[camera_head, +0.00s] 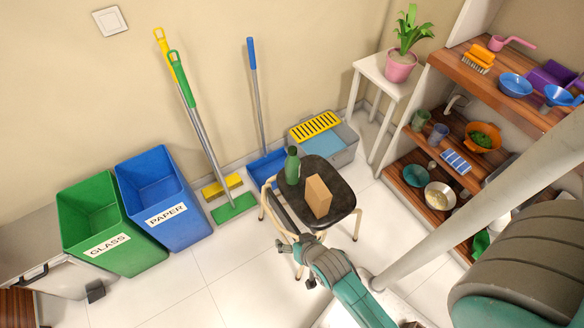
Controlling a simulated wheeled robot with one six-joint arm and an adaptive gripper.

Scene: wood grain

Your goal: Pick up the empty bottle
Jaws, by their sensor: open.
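A green bottle (292,168) stands upright on the dark seat of a small stool (333,223), near the seat's back left. It looks like glass; I cannot tell from here whether it is empty. A brown carton (318,196) stands on the same seat, to the right of the bottle and nearer to me. My gripper (284,238) is at the near left edge of the stool, below the bottle in the picture. It is open and apart from the bottle, with nothing seen in it. Its fingers are small and dark here.
A green GLASS bin (72,208) and a blue PAPER bin (140,182) stand open at the left. Brooms (190,95), a blue dustpan (262,168) and a grey bucket (345,158) line the wall. A plant stand (378,72) and loaded shelves (463,68) are at the right. Floor left of the stool is clear.

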